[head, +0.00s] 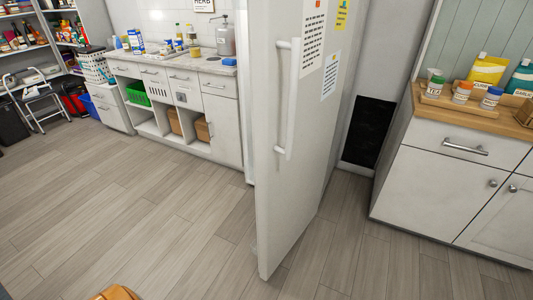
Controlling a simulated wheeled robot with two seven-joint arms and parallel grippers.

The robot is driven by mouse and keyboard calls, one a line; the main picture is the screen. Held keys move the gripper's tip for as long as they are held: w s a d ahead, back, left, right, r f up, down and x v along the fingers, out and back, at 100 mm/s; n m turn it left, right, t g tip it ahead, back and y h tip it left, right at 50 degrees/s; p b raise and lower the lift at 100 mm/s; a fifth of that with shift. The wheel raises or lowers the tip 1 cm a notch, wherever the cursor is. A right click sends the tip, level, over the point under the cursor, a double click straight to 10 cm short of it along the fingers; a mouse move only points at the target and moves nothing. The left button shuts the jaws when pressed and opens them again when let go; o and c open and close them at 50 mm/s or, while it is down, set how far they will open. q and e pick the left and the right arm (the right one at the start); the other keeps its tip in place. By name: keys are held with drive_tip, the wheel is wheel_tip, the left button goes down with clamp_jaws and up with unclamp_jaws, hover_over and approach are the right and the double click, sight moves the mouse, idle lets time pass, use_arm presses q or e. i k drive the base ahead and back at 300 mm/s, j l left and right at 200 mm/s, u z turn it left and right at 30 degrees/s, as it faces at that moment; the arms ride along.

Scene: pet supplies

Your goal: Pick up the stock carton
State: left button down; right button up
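No thing in the head view can be surely told as the stock carton. Two brown box-like things sit in the low open cubbies of the white counter at the back: one brown box (174,122) and, to its right, another brown box (202,130). Both are partly hidden by the cubby walls, and I cannot tell whether either is the carton. An orange-brown shape (117,293) is cut off by the bottom edge; I cannot tell what it is. Neither of my grippers is in view.
A tall white door (290,190) with a long handle stands open in the middle. A white cabinet (445,192) with a wooden top and jars is at right. Shelves (62,25) and a step stool (38,100) are far left. The wooden floor at left is clear.

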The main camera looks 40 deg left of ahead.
sight(135, 37)
drive_tip(key=u, duration=2.1)
drive_tip(key=i+j+u, duration=0.1)
drive_tip(key=i+u, duration=0.2)
drive_tip(key=i, duration=0.15)
drive_tip(key=i+u, duration=0.25)
drive_tip(key=i, duration=0.15)
drive_tip(key=i+z, duration=0.1)
drive_tip(key=i, duration=1.1)
drive_tip(key=i+j+z, duration=0.15)
drive_tip(key=i, duration=1)
drive_tip(key=i+z, duration=0.1)
drive_tip(key=i, duration=0.45)
drive_tip(key=i+j+z, duration=0.1)
drive_tip(key=i, duration=0.4)
drive_tip(key=i+j+z, duration=0.1)
drive_tip(key=i, duration=0.45)
drive_tip(key=i+j, duration=0.2)
drive_tip(key=i, duration=0.35)
drive_tip(key=l+z, duration=0.05)
